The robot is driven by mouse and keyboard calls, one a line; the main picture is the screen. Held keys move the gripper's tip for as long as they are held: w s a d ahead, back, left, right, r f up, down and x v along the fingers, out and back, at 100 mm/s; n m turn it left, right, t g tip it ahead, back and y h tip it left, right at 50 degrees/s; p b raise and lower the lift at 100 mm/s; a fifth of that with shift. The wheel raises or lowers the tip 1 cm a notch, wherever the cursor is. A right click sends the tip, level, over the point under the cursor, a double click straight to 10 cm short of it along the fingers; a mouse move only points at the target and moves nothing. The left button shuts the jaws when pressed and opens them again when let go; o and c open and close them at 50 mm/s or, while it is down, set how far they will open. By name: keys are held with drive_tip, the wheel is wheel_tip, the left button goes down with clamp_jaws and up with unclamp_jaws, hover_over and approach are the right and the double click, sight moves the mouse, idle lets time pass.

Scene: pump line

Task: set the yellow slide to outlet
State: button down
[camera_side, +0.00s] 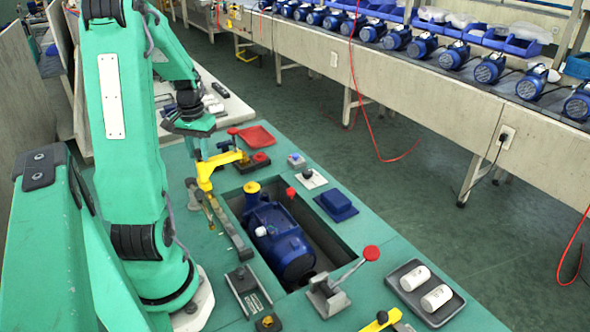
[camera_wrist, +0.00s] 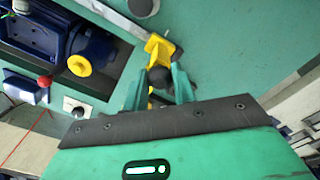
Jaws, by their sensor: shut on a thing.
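The yellow slide (camera_side: 207,172) is at the far-left end of a grey rail (camera_side: 230,228), beside the sunken bay. It also shows in the wrist view (camera_wrist: 158,46), with a dark knob between my green fingers. My gripper (camera_side: 205,152) is shut on the slide, at this knob; its fingertips (camera_wrist: 160,82) show on both sides of it. The blue pump (camera_side: 280,238) lies in the bay, with a yellow cap (camera_side: 252,188) at its far end. The cap also shows in the wrist view (camera_wrist: 79,65), apart from the slide. I cannot read any outlet mark.
A red-knobbed lever (camera_side: 371,253) stands at the bay's near right corner. A grey tray (camera_side: 424,292) with two white cylinders is at right. A blue block (camera_side: 336,206) and a red cloth (camera_side: 256,137) lie on the green bench. Several blue motors line the conveyor behind.

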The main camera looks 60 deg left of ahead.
drive_tip(key=d, duration=1.1)
drive_tip(key=shift+d, duration=0.2)
drive_tip(key=c, duration=1.1)
unclamp_jaws()
drive_tip(key=shift+c, duration=0.2)
drive_tip(key=shift+r, duration=0.15)
wheel_tip(320, 180, up, 8)
drive_tip(key=shift+f, duration=0.2)
